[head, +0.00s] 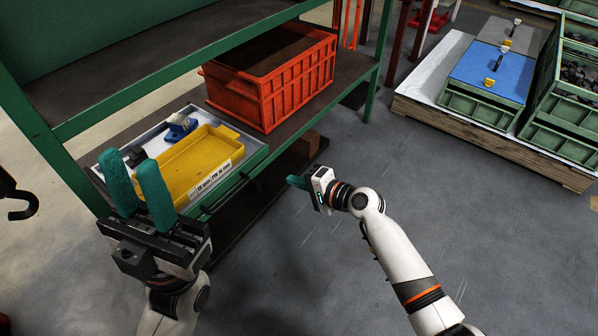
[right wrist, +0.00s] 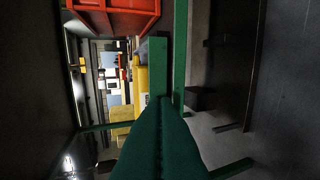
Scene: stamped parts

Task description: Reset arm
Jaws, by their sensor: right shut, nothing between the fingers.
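My left gripper (head: 129,163) is at the lower left of the head view. Its two green fingers stand apart with nothing between them, in front of the yellow tray (head: 188,160) on the lower shelf. My right gripper (head: 293,182) is near the middle of the head view, in front of the shelf and above the floor. In the right wrist view its green fingers (right wrist: 160,120) are together and hold nothing.
The green-framed shelf (head: 205,56) carries an orange crate (head: 285,87), the yellow tray and a blue-and-white part (head: 181,125). Green crates (head: 480,105) stand on a wooden pallet (head: 490,150) at the right. The grey floor between is clear.

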